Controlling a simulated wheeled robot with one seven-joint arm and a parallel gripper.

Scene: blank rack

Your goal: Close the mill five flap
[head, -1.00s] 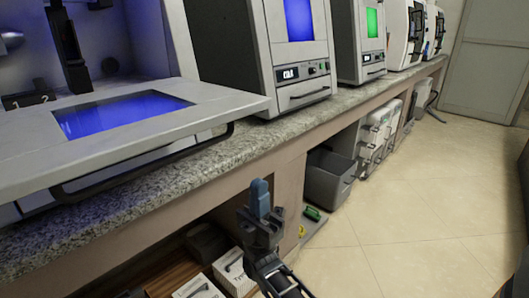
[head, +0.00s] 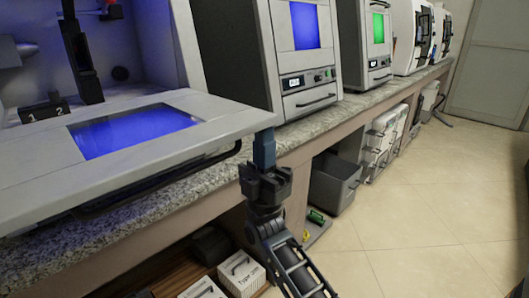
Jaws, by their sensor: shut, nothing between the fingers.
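The open flap (head: 220,125) of the nearest mill (head: 165,45) at the left lies about level, sticking out over the counter. It has a blue window and a dark bar handle (head: 160,182) along its front edge. Inside the mill are a dark spindle and a block marked 1 and 2. My gripper (head: 264,140) is shut and empty, pointing up beside the right front corner of the flap. Its tip overlaps the flap's corner in the picture; I cannot tell whether it touches. No number five shows on this mill.
More mills stand along the granite counter (head: 330,118), one with a blue window (head: 305,25) and one with a green window (head: 378,27), both shut. Under the counter are a grey bin (head: 333,183) and white boxes (head: 240,270). The tiled floor at right is clear.

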